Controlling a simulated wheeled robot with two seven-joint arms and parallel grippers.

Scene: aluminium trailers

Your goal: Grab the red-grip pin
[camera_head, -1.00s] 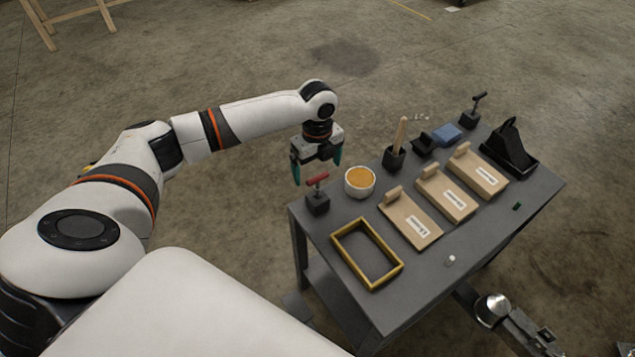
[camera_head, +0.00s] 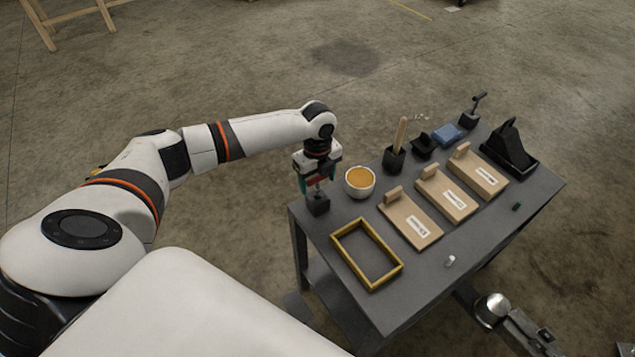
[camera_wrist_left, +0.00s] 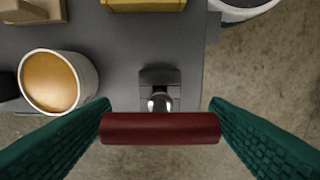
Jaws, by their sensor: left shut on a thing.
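The red-grip pin (camera_head: 317,181) stands upright in a small black block (camera_head: 318,204) at the table's near left corner. In the left wrist view its dark red crossbar (camera_wrist_left: 160,128) lies across the picture, with the metal shaft and the block (camera_wrist_left: 160,78) behind it. My left gripper (camera_head: 317,184) is over the pin from above. Its green fingers (camera_wrist_left: 160,130) touch the two ends of the red grip, shut on it. The pin's lower end is hidden in the block. My right gripper is not in view.
A white bowl with orange contents (camera_head: 360,181) stands close beside the pin. A yellow frame (camera_head: 345,262) and several wooden boards (camera_head: 411,222) lie on the grey table (camera_head: 440,270). A black holder with a wooden handle (camera_head: 395,158) stands farther back.

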